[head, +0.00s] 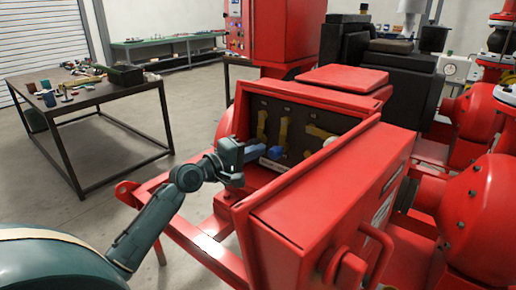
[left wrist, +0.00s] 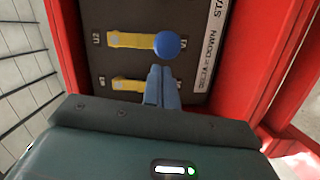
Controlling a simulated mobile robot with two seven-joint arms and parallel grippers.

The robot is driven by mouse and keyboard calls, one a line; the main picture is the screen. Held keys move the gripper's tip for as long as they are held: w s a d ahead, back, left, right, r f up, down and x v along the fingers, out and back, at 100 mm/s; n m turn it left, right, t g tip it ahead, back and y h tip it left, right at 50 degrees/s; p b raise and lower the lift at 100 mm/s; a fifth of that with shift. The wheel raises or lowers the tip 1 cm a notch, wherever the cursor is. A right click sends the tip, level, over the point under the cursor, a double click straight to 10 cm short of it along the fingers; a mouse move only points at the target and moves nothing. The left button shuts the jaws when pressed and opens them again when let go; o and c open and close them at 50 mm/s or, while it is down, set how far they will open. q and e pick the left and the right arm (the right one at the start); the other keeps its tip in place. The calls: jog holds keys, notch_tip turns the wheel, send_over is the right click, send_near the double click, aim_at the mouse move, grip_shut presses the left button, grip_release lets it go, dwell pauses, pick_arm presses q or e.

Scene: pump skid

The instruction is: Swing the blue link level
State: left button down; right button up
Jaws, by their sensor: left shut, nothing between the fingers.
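Inside the red box (head: 310,99), a yellow link with a blue knob (head: 276,153) hangs roughly upright on the dark panel, its knob at the lower end. In the left wrist view the blue knob (left wrist: 167,45) sits at the right end of the upper yellow bar (left wrist: 130,40). My left gripper (head: 256,153) is at the box opening, just left of the knob. In the wrist view the closed fingers (left wrist: 161,72) end just below the knob, with nothing between them; whether they touch it I cannot tell. My right gripper is out of view.
Another yellow link (head: 262,125) hangs to the left, and a slanted one (head: 316,131) is to the right. A white label strip (left wrist: 209,45) runs along the panel. The box's red walls and front frame (head: 205,240) surround the opening. A workbench (head: 95,92) stands at left.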

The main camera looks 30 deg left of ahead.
pick_arm(q)
jog(key=shift+w+d, duration=0.1)
jog(key=shift+w, duration=0.35)
